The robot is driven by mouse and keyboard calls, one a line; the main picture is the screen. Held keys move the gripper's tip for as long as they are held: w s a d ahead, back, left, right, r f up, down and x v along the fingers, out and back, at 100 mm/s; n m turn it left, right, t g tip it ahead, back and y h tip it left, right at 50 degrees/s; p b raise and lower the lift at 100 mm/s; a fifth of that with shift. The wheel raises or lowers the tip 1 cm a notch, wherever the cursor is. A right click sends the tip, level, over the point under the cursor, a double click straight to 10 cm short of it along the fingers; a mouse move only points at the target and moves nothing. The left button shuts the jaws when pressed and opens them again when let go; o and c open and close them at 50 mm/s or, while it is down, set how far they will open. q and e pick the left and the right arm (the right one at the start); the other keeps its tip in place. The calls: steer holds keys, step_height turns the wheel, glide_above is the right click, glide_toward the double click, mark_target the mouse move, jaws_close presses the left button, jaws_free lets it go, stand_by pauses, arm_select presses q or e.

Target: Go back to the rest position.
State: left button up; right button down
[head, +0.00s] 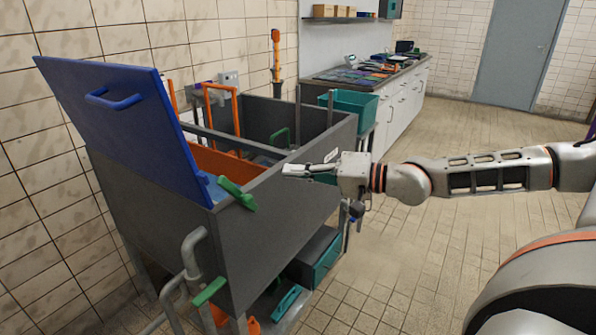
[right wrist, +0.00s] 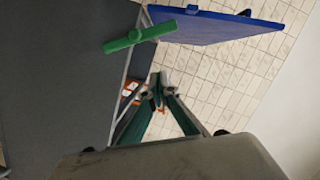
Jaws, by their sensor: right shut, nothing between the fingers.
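My right gripper (head: 298,170) points left in the head view, in front of the right part of a large grey tank (head: 275,225). Its fingers are together with nothing between them, and they also show closed in the right wrist view (right wrist: 160,82). The blue lid (head: 118,125) of the tank stands raised at the left. A green handle (head: 236,194) sits on the tank's front rim below the lid, apart from the gripper. In the wrist view the green handle (right wrist: 140,37) and blue lid (right wrist: 225,27) lie beyond the fingertips. My left gripper is not in view.
Grey pipes (head: 190,265) with a green lever (head: 209,291) stand at the tank's front left. Teal bins (head: 327,262) lie under the tank. A white counter (head: 403,100) and a grey door (head: 520,50) are at the back. The tiled floor (head: 450,245) right of the tank is clear.

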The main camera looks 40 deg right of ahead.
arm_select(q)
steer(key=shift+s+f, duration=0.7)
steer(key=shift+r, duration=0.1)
